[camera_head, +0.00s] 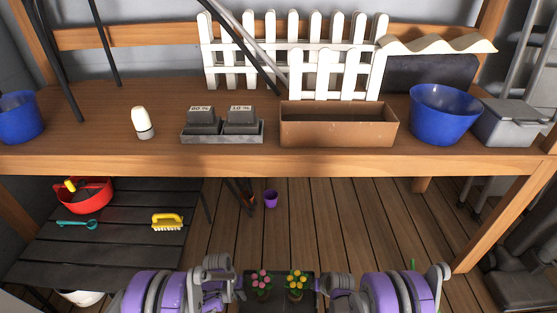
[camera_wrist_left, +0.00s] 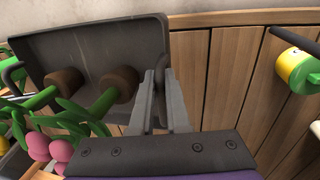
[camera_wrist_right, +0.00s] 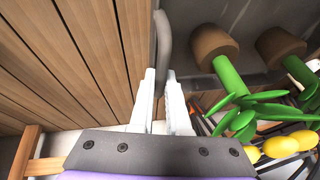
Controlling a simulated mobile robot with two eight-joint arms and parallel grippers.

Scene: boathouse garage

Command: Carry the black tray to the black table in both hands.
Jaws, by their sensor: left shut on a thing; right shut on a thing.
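The black tray (camera_head: 278,283) is at the bottom middle of the head view, between my two hands. It carries a plant with pink flowers (camera_head: 261,277) and one with yellow flowers (camera_head: 297,276), both in brown pots. My left gripper (camera_head: 241,287) is shut on the tray's left end; the left wrist view shows its fingers at the tray's edge (camera_wrist_left: 157,95). My right gripper (camera_head: 320,286) is shut on the handle (camera_wrist_right: 163,40) at the other end. The black table (camera_head: 120,247) is low and slatted, at the left, partly under the wooden bench.
On the black table are a red bowl (camera_head: 88,198), a teal tool (camera_head: 76,224) and a yellow brush (camera_head: 168,223); its front is bare. The wooden bench (camera_head: 300,163) crosses ahead, holding blue bowls and a planter (camera_head: 338,128). A purple pot (camera_head: 271,199) stands on the floor below.

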